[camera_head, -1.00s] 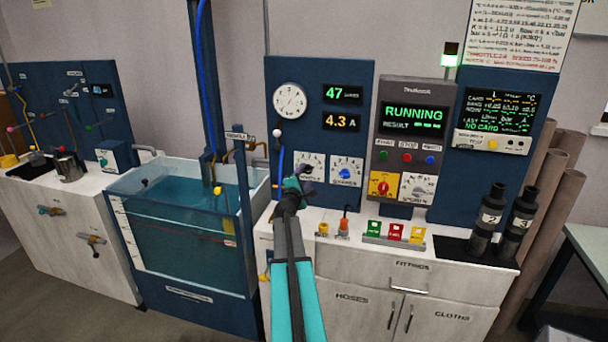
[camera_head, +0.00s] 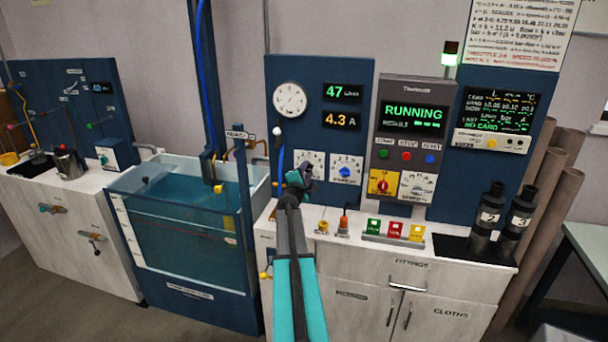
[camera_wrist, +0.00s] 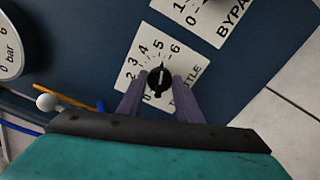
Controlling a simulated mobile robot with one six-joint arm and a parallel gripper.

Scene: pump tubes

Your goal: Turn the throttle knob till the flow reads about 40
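The throttle knob (camera_wrist: 161,81) is black with a light pointer line, set on a white scale plate in the wrist view. The flow display (camera_head: 342,92) reads 47.
The bypass plate (camera_head: 346,169) with a blue knob is just right of the throttle. A pressure gauge (camera_head: 290,99) is above, with a white ball-ended lever (camera_head: 277,132) at left.

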